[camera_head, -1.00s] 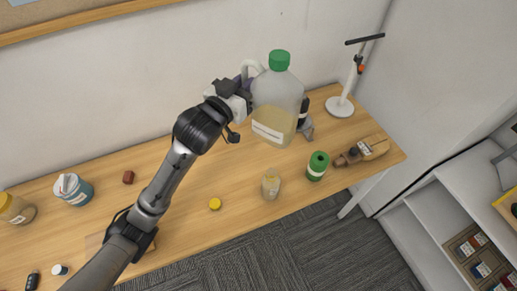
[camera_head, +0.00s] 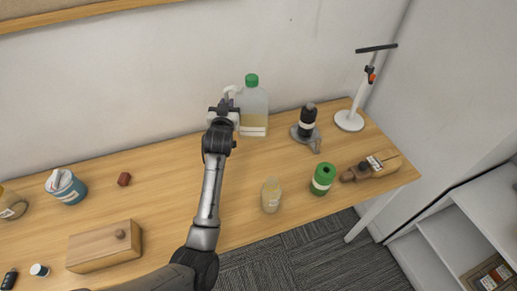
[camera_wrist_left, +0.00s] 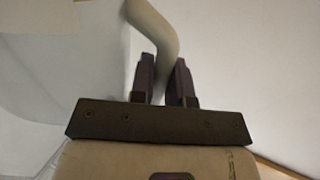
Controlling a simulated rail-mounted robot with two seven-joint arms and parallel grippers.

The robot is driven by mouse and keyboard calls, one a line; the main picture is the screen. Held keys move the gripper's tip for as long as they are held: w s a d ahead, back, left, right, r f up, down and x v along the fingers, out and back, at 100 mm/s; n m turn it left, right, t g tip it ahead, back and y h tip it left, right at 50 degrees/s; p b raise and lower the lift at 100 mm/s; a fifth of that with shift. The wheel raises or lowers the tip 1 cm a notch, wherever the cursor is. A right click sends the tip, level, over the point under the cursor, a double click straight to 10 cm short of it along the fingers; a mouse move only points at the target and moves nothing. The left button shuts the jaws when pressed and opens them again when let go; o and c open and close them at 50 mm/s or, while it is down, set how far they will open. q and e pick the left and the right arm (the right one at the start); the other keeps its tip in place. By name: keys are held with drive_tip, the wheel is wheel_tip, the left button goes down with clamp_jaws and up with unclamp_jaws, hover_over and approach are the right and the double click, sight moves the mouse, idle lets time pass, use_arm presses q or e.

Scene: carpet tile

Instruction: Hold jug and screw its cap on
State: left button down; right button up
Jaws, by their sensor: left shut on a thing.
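The jug (camera_head: 254,108) is translucent with pale yellow liquid low inside, a white label and a green cap (camera_head: 252,80) on its top. It appears upright near the wall at the back of the table; I cannot tell whether its base touches the table. My left gripper (camera_head: 229,102) is at its left side, shut on its pale handle. In the left wrist view the handle (camera_wrist_left: 158,40) passes down between the two dark fingers of the left gripper (camera_wrist_left: 167,82). My right gripper is in neither view.
A small yellowish bottle (camera_head: 271,196), a green roll (camera_head: 322,178), a wooden plane (camera_head: 372,166) and a dark bottle (camera_head: 307,122) stand to the right. A white stand (camera_head: 349,120) is at the back right. A wooden box (camera_head: 105,246) and blue tub (camera_head: 66,188) are left.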

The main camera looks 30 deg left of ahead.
use_arm(q)
drive_tip(key=shift+a+r, duration=0.15)
drive_tip(key=shift+r, duration=0.05)
drive_tip(key=shift+f, duration=0.15)
drive_tip(key=shift+f+b, duration=0.3)
drive_tip(key=shift+f, duration=1.55)
drive_tip(key=shift+f+b, duration=0.4)
drive_tip(key=shift+f, duration=1.75)
